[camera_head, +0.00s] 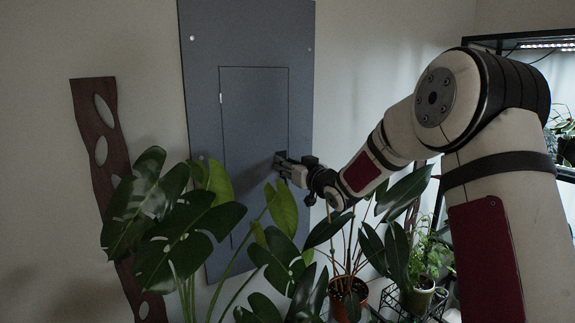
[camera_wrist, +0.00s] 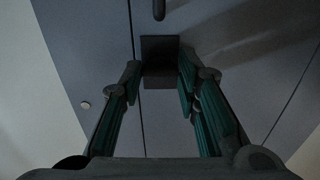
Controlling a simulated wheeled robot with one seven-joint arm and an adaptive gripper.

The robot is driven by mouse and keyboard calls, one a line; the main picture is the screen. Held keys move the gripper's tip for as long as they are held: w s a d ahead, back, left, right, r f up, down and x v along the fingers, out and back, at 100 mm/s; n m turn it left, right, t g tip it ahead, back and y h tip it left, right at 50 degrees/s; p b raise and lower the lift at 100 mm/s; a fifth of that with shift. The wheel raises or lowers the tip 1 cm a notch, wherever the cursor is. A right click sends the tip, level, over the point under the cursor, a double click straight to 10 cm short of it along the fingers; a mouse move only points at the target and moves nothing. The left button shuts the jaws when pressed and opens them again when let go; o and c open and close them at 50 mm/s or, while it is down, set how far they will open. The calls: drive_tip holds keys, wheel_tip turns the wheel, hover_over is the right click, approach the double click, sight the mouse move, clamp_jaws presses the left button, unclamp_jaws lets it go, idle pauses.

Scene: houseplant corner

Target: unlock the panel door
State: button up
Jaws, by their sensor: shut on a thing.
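The panel door (camera_head: 250,110) is a grey-blue rectangle set in a larger grey-blue panel (camera_head: 200,80) on the wall. It appears closed, flush within its outline. A dark square latch (camera_head: 279,155) sits at the door's right edge, partly hidden by my gripper (camera_head: 283,168). In the wrist view, the latch (camera_wrist: 160,62) is a dark block between the two fingertips of my gripper (camera_wrist: 162,75), which is shut on it. I cannot tell whether the latch is turned. A small dark rounded piece (camera_wrist: 159,9) shows beyond it at the top of the wrist view.
Large-leaved plants (camera_head: 160,220) stand in front of the panel's lower part, with leaves close below my gripper. A potted plant (camera_head: 349,295) stands below my arm. A wavy brown board (camera_head: 100,140) is at left. A dark shelf (camera_head: 510,42) is at right.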

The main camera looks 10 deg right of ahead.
drive_tip(key=shift+f, duration=0.1)
drive_tip(key=o, duration=1.2)
drive_tip(key=shift+c, duration=0.2)
drive_tip(key=shift+s, duration=0.1)
drive_tip(key=v, duration=1.2)
